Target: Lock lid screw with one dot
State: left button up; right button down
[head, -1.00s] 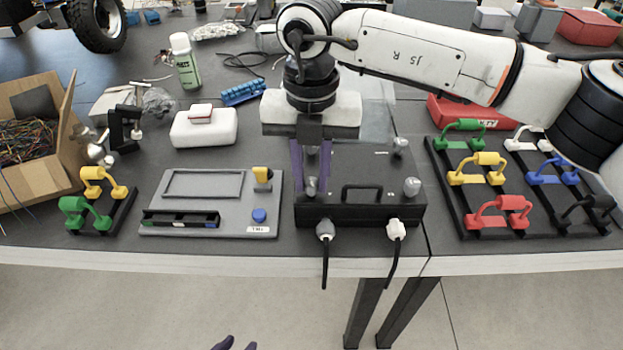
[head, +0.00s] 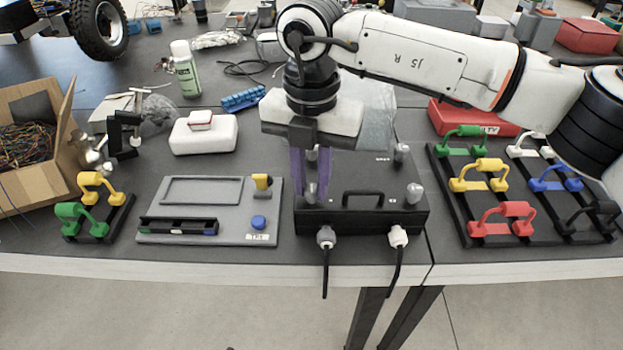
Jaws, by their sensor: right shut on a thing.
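The black box (head: 355,218) with a flat lid and a black front handle (head: 362,198) stands at the middle of the table's front edge. Grey lid screws stand at its right corners, one at the front right (head: 413,193) and one at the back right (head: 401,153). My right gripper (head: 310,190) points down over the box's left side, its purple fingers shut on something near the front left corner. The fingers and wrist hide that thing and the back left corner. Dot marks on the screws are too small to tell apart. My left gripper is out of view.
Two plugs with black cables (head: 398,237) stick out of the box's front. A grey panel (head: 208,187) with a blue button lies to the left. A black rack (head: 468,215) with coloured handles lies to the right. A white case (head: 203,138) sits behind the panel.

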aim_at(311, 188)
jog(key=c, duration=1.6)
grip_release()
jog(key=shift+o, duration=0.2)
notch_tip(311, 188, up, 10)
jog(key=shift+r, duration=0.2)
